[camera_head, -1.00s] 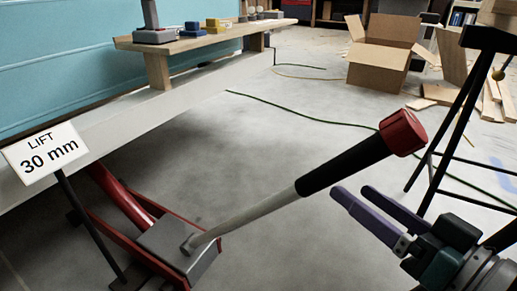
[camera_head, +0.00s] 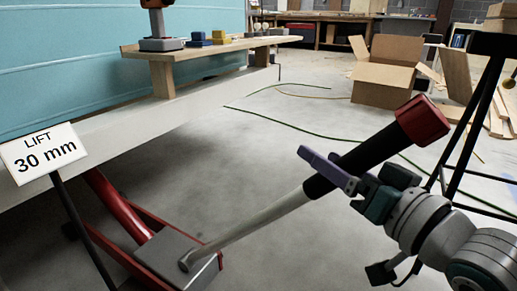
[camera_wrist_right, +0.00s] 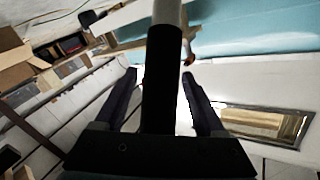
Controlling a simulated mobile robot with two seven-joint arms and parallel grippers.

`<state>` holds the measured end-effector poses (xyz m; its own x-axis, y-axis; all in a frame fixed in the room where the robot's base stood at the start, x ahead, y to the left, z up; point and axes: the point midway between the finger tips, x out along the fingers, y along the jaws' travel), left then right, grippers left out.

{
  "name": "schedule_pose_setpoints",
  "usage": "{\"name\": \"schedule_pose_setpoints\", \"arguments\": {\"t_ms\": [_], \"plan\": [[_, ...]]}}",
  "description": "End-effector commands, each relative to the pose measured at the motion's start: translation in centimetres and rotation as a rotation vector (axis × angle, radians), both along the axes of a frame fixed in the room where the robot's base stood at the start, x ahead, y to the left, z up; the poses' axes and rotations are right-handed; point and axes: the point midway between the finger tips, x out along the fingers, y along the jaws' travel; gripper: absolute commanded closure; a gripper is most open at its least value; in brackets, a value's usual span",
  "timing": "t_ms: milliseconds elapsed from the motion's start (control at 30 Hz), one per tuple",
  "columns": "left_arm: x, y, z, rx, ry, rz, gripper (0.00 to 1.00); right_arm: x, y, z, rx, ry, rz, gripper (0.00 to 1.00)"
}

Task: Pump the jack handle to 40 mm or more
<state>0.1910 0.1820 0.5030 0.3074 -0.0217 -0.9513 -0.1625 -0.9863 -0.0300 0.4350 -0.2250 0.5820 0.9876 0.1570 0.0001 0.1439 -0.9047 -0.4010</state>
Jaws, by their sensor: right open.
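The jack handle (camera_head: 355,165) slants up to the right from the grey jack block (camera_head: 170,262), with a black grip and a red end knob (camera_head: 423,118). The red jack frame (camera_head: 118,205) reaches under the camper's edge. A sign (camera_head: 42,152) reads "LIFT 30 mm". My right gripper (camera_head: 320,165) is at the black grip, with one purple finger in front and the other mostly hidden behind. In the right wrist view, the handle (camera_wrist_right: 162,75) runs between the open fingers, with a gap visible on each side. My left gripper is not in view.
A wooden bench (camera_head: 225,55) with small blocks and tools stands along the teal camper wall (camera_head: 120,60). A black stand (camera_head: 480,110) rises at the right. An open cardboard box (camera_head: 385,80) and cables lie behind.

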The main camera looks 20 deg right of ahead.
Motion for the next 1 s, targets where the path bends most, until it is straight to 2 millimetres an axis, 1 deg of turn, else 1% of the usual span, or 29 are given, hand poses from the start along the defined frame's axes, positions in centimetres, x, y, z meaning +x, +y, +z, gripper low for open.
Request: {"name": "schedule_pose_setpoints", "arguments": {"t_ms": [100, 133, 733, 767, 1000], "plan": [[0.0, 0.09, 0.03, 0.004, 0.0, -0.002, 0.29, -0.02, 0.0, 0.02, 0.0, 0.0, 0.0, 0.29], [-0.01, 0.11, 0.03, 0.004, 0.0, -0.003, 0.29, -0.02, 0.0, 0.02, 0.0, 0.0, 0.0, 0.31], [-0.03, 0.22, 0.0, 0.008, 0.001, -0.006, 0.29, -0.04, -0.01, 0.02, 0.0, 0.0, 0.0, 0.98], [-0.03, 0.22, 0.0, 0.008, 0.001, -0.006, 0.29, -0.04, -0.01, 0.02, 0.0, 0.0, 0.0, 1.0], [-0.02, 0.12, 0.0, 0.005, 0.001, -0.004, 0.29, -0.04, -0.02, 0.03, 0.0, 0.0, 0.0, 1.0]]}}
